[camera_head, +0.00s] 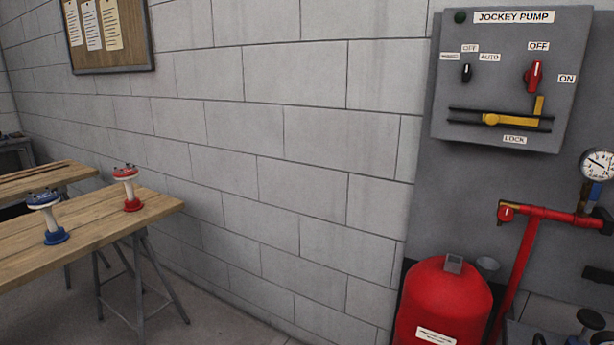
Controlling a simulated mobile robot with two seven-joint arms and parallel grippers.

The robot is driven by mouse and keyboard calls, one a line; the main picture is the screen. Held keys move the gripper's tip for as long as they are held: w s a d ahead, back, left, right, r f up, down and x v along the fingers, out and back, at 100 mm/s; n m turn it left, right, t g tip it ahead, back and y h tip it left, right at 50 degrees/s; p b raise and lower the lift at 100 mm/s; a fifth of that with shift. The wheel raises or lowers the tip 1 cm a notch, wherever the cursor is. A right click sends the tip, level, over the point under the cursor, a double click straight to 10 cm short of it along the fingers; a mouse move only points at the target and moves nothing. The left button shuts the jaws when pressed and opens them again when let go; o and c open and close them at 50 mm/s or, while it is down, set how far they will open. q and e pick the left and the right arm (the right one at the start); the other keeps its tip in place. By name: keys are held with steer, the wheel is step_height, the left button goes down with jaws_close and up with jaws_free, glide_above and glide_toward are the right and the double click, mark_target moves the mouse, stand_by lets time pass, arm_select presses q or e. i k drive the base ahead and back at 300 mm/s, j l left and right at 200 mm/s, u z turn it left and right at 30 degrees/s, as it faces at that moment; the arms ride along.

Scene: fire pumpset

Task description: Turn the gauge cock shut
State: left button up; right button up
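The round white-faced pressure gauge (598,165) is at the far right, its right side near the picture edge. Below it is a short brass-coloured stem with a blue part (589,196) that looks like the gauge cock's handle. The blue part lies roughly along the stem, just above the red pipe (555,215). It is small here, and I cannot tell the cock's exact position. Neither of my grippers shows in the head view.
The grey jockey pump panel (570,110) hangs above left of the gauge. A red tank (443,305) stands below. Dark fittings (590,320) crowd the bottom right corner. A wooden table (90,225) with a blue and a red handled stand is at left.

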mark_target(595, 193)
steer(key=z, duration=1.45)
